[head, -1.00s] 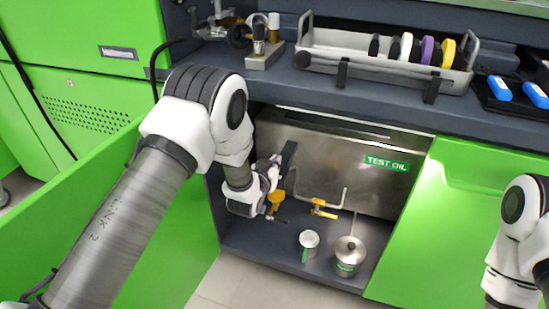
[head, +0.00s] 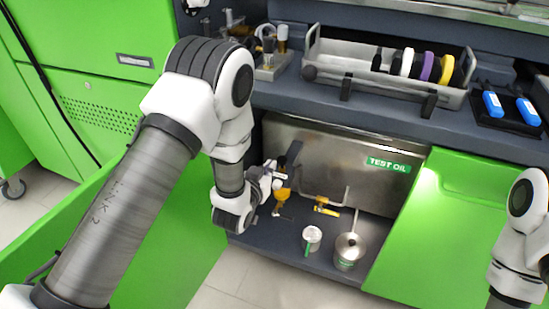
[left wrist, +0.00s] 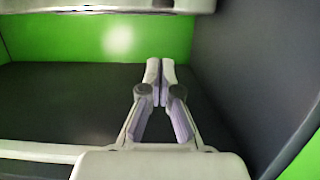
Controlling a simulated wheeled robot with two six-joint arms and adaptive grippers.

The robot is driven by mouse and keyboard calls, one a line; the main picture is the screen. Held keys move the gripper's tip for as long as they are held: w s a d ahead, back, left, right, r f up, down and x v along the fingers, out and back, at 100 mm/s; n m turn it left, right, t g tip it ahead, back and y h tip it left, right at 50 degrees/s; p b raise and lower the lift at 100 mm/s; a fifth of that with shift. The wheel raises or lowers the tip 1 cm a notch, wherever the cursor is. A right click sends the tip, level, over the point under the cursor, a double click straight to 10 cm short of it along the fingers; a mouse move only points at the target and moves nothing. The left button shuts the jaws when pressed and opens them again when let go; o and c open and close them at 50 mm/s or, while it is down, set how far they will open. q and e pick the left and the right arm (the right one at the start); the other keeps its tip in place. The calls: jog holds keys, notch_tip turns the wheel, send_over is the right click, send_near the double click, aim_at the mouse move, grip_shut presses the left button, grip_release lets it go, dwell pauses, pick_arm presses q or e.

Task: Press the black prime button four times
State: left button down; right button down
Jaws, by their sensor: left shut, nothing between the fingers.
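I cannot make out the black prime button for certain in either view. My left gripper (head: 277,172) is inside the open lower cabinet, in front of the left part of the steel test oil tank (head: 335,160). It is small and partly hidden by my wrist in the head view. A dark upright piece (head: 293,153) and a yellow-orange valve (head: 282,193) show close beside it; I cannot tell whether it touches them. In the left wrist view my left gripper (left wrist: 160,72) is shut and empty, its fingertips together. My right arm shows at the right edge; its gripper is out of view.
A white cup (head: 311,238) and a lidded metal pot (head: 348,250) stand on the cabinet floor. A second yellow valve (head: 326,210) sits at the tank's front. Above is the dark worktop (head: 385,103) with a grey rack (head: 330,68). A green panel (head: 430,220) borders the right.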

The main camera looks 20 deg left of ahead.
pick_arm(q)
jog(key=shift+s+f, duration=0.1)
dwell(0.4)
jog(key=s+a+f+n+g, duration=0.15)
jog(key=s+f+g, duration=0.25)
jog(key=s+f, duration=0.45)
jog(key=s+a+f+m+g, duration=0.1)
jog(key=s+a+f+g, duration=0.15)
jog(key=s+f, duration=0.6)
jog(key=s+f+g, duration=0.2)
jog(key=s+g, duration=0.2)
jog(key=s, duration=0.5)
jog(key=s+f+g, duration=0.2)
jog(key=s+g, duration=0.2)
jog(key=s, duration=0.5)
notch_tip(320, 180, up, 28)
jog(key=s+p, duration=0.1)
jog(key=p, duration=2.6)
jog(key=shift+d+f+g+y+p, duration=0.2)
jog(key=shift+d+g+y+p, duration=0.1)
jog(key=shift+g+p, duration=0.1)
